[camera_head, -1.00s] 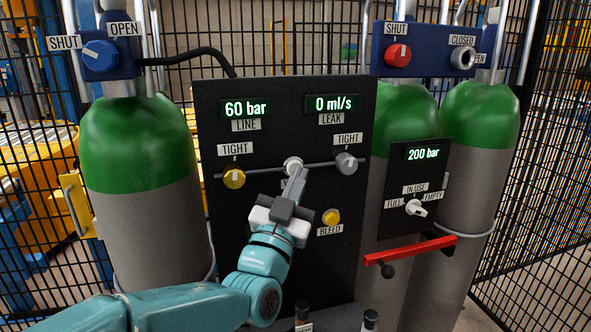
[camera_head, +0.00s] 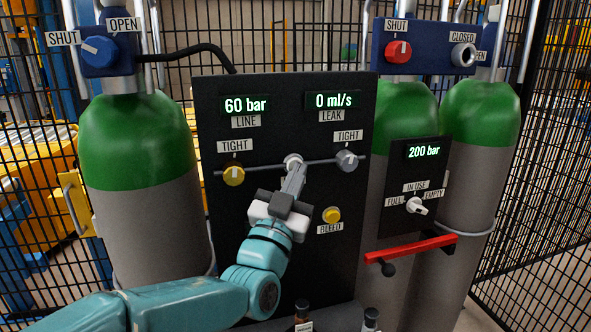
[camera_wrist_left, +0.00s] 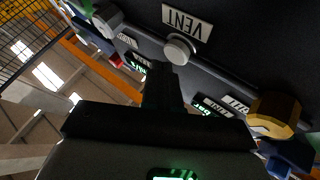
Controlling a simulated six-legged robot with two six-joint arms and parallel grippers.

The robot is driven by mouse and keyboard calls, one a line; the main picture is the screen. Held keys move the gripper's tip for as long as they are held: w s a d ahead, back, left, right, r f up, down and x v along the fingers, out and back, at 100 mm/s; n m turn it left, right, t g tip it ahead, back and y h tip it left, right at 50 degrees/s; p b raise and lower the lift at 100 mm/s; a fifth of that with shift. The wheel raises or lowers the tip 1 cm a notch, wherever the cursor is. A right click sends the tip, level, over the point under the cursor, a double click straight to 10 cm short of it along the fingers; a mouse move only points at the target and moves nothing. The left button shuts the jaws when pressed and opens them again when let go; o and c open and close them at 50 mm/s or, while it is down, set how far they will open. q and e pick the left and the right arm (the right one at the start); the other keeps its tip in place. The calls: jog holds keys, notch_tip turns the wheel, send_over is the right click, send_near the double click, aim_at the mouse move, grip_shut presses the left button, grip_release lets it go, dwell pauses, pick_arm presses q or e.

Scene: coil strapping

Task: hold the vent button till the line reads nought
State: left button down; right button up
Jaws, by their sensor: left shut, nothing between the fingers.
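The vent button (camera_head: 292,160) is a pale round button in the middle of the black panel (camera_head: 350,245). In the left wrist view the button (camera_wrist_left: 179,49) sits beside its VENT label (camera_wrist_left: 187,22). My left gripper (camera_head: 297,170) is shut and empty, with its fingertips just at the button's lower edge in the head view. I cannot tell whether they touch it. The gripper hides the VENT label in the head view. The line display (camera_head: 246,105) reads 60 bar. The leak display (camera_head: 332,101) reads 0 ml/s. My right gripper is not in view.
A yellow knob (camera_head: 233,175) and a grey knob (camera_head: 346,160), both labelled TIGHT, flank the button. A yellow bleed button (camera_head: 331,214) lies lower right. A red handle (camera_head: 410,249) juts out at the right. Green-topped cylinders (camera_head: 137,140) stand around the panel.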

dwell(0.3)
pick_arm(q)
jog(key=shift+w+a, duration=0.2)
jog(key=shift+w, duration=0.4)
dwell(2.9)
dwell(0.3)
jog(key=shift+s+d+b, duration=0.3)
jog(key=shift+s+b, duration=0.6)
jog(key=shift+b, duration=0.15)
jog(key=s+b, duration=0.1)
jog(key=s+d+b, duration=0.1)
jog(key=s, duration=0.1)
jog(key=s+b, duration=0.1)
jog(key=shift+s+d, duration=0.25)
jog(key=shift+s, duration=0.1)
